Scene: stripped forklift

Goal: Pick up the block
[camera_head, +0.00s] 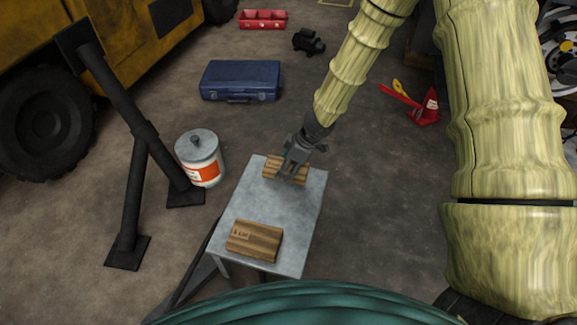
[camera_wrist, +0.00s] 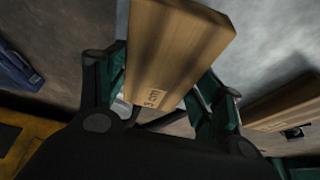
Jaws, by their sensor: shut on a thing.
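A wooden block (camera_head: 270,168) is at the far end of a small grey table (camera_head: 272,203). My gripper (camera_head: 294,172) comes down over it from above and is shut on it, partly hiding its right side. In the wrist view the block (camera_wrist: 172,45) sits between the two green-padded fingers of my gripper (camera_wrist: 160,85), with printed lettering on its face. I cannot tell whether it touches the table. A second wooden block (camera_head: 254,240) lies at the table's near end, apart from the gripper; it also shows at the right of the wrist view (camera_wrist: 284,106).
A white bucket with an orange label (camera_head: 200,160) and a black stand (camera_head: 143,135) are left of the table. A blue case (camera_head: 241,80) and a red toolbox (camera_head: 263,19) lie farther back. A red item (camera_head: 424,108) is at right. Floor right of the table is clear.

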